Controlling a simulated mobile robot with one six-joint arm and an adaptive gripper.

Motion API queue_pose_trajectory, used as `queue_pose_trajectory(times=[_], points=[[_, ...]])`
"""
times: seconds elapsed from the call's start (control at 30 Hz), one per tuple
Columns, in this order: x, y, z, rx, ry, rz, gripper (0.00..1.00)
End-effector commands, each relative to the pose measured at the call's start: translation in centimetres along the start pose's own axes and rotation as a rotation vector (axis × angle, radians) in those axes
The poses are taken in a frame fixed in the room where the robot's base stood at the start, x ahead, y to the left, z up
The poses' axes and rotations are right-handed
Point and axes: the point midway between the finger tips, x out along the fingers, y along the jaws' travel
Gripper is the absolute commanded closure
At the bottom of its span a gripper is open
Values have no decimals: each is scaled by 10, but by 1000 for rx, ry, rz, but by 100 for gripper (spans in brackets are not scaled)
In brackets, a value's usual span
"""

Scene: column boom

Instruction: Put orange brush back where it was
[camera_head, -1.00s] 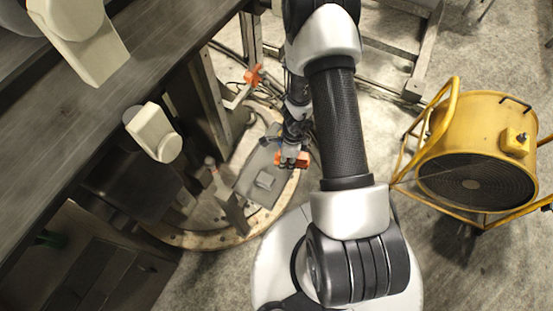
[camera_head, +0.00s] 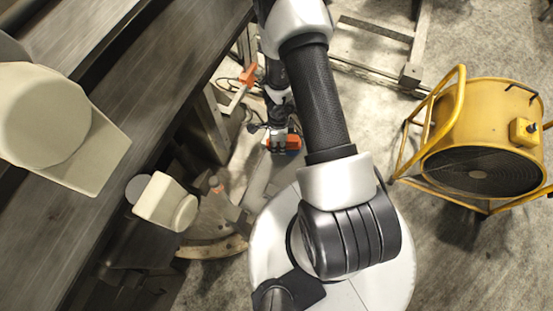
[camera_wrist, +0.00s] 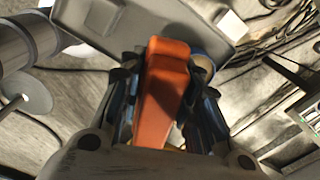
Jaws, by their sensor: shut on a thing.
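The orange brush (camera_wrist: 162,95) is between the two fingers of my gripper (camera_wrist: 165,100) in the wrist view, with its long orange body pointing away from the palm. My gripper is shut on it. In the head view my gripper (camera_head: 280,140) is low beyond my arm, and a small orange part of the brush (camera_head: 293,142) shows beside the fingers. The far end of the brush reaches in front of a grey tray-like surface (camera_wrist: 150,22) in the wrist view. Whether they touch I cannot tell.
A yellow drum fan (camera_head: 485,135) in a tube frame stands at the right. A long dark metal beam (camera_head: 140,90) runs along the left, with pale housings (camera_head: 165,203) near it. Another orange part (camera_head: 249,76) sits on a bracket left of my arm. Concrete floor is open around the fan.

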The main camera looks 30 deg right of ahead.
Motion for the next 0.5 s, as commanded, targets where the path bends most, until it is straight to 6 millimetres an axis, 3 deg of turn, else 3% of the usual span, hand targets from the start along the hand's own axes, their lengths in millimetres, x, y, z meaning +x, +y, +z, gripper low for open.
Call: queue_pose_trajectory(times=[0.1, 0.5], points=[[29, 1, 0, 1, 1, 2, 100], [100, 1, 0, 1, 0, 1, 100]])
